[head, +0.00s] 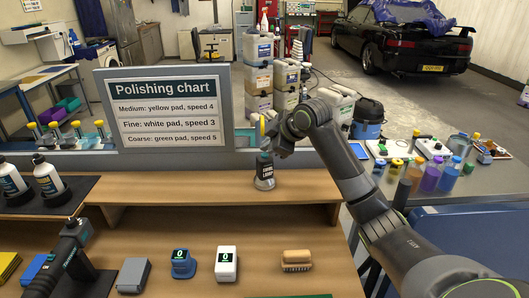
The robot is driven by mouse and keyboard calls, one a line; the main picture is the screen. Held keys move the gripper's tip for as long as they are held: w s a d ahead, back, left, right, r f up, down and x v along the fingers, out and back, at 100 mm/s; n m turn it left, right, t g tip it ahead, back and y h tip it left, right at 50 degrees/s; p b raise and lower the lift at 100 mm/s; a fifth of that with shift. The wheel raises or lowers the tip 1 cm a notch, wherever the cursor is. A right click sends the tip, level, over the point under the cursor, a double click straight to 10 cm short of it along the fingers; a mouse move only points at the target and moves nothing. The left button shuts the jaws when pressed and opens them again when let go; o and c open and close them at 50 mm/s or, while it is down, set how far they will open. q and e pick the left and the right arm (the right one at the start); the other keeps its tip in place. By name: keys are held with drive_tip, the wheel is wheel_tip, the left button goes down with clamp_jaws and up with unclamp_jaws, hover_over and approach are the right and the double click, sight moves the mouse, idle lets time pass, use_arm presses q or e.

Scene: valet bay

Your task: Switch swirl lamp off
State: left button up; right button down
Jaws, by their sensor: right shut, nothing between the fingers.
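A small upright dark device with pale lettering and a grey base (265,172) stands on the raised wooden shelf, below and right of the chart; it appears to be the swirl lamp. Its top is partly hidden by my gripper, and I cannot tell whether it is lit. My right gripper (270,143) is shut and empty, pointing down right at the top of this device. I cannot tell whether they touch. My left gripper is not in view.
A polishing chart (170,108) stands left of the device. A black tool (70,248) stands front left. A blue gauge (183,263), a white gauge (226,263) and a brush (296,260) lie on the lower bench. Bottles (430,178) stand right. The shelf's right part is clear.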

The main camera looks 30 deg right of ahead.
wheel_tip(320, 180, up, 6)
drive_tip(key=p, duration=0.6)
idle(0.4)
